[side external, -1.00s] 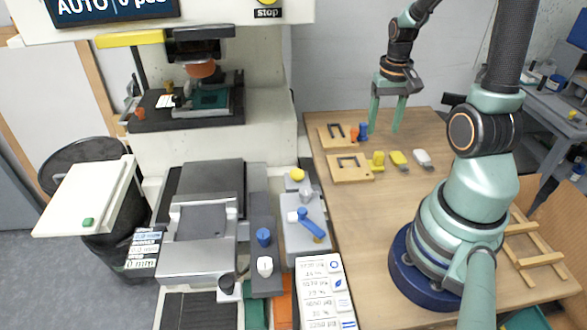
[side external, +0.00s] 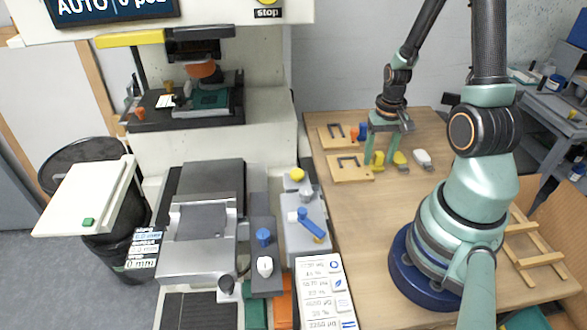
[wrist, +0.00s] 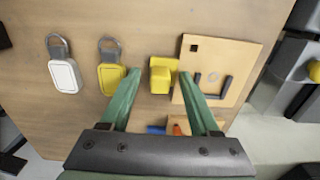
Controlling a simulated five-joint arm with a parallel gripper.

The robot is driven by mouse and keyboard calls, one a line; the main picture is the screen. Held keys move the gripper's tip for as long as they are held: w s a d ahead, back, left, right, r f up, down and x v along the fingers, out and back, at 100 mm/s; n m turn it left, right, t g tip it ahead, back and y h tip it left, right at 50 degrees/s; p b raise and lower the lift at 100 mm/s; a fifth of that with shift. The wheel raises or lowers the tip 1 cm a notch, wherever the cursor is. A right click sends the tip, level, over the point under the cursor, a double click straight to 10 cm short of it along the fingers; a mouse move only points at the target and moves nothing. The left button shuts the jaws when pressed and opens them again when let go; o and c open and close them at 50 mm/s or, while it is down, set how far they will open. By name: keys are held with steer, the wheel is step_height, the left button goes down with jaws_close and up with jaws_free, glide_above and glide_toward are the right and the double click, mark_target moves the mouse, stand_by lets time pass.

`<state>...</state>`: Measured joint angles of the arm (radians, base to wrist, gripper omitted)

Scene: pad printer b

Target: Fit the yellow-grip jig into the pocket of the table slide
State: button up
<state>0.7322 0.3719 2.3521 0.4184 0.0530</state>
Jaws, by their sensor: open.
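The yellow-grip jig lies on the wooden table as a light wood plate (side external: 350,169) with a black U-shaped stop and a yellow grip (side external: 377,160) at its edge. In the wrist view its plate (wrist: 215,60) lies right of the yellow grip (wrist: 161,74). My gripper (side external: 385,160) is open and low over the table. In the wrist view my gripper (wrist: 160,73) has a fingertip on each side of the yellow grip, with gaps visible. The table slide (side external: 203,244) is the grey unit at the printer's front, with a dark recessed area on top.
A second wood plate (side external: 331,142) with an orange grip (side external: 354,133) lies behind, beside a blue piece (side external: 363,131). The control box (side external: 303,224) stands between slide and table.

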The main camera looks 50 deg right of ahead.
jaws_close()
